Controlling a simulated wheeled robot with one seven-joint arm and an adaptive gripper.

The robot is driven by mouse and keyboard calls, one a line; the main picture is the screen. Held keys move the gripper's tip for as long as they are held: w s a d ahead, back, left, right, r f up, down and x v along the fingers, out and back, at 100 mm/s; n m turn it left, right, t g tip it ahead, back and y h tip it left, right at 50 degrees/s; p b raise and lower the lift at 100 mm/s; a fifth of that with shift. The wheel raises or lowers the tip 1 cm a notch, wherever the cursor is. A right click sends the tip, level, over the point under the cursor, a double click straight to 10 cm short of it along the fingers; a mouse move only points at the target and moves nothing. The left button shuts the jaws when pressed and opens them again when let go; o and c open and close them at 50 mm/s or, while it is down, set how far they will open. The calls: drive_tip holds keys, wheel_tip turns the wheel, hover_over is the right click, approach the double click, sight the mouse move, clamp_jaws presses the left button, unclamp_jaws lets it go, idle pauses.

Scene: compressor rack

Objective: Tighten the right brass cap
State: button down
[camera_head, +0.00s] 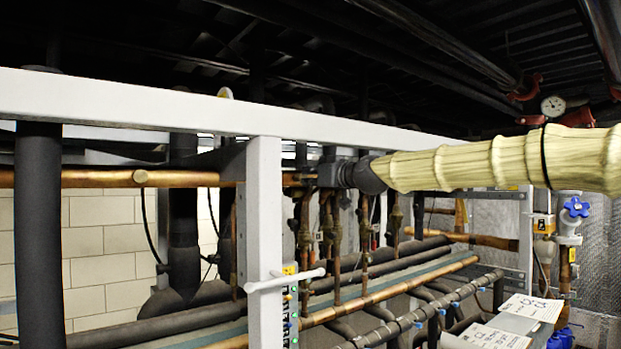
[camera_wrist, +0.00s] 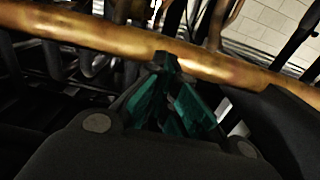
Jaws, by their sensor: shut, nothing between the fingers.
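My gripper (camera_wrist: 168,66) shows in the wrist view with its green-lined fingers shut and empty. The fingertips are at the lower edge of a copper pipe (camera_wrist: 90,32); I cannot tell whether they touch it. In the head view my gripper (camera_head: 312,177) is small and dark, at the end of my cream-sleeved arm, just right of the white upright post. A round brass-coloured cap end (camera_head: 140,177) shows on the horizontal copper pipe (camera_head: 95,178) at left. I cannot make out the right brass cap for certain in either view.
The white frame beam (camera_head: 150,103) and upright post (camera_head: 264,215) stand close to my gripper. Several thin vertical copper pipes (camera_head: 336,240) lie below and behind it. Dark insulated pipes (camera_head: 38,230) stand at left. A blue-handled valve (camera_head: 576,208) is at right.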

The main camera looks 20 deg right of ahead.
drive_tip(key=shift+f+m+b, duration=0.3)
drive_tip(key=shift+b, duration=0.05)
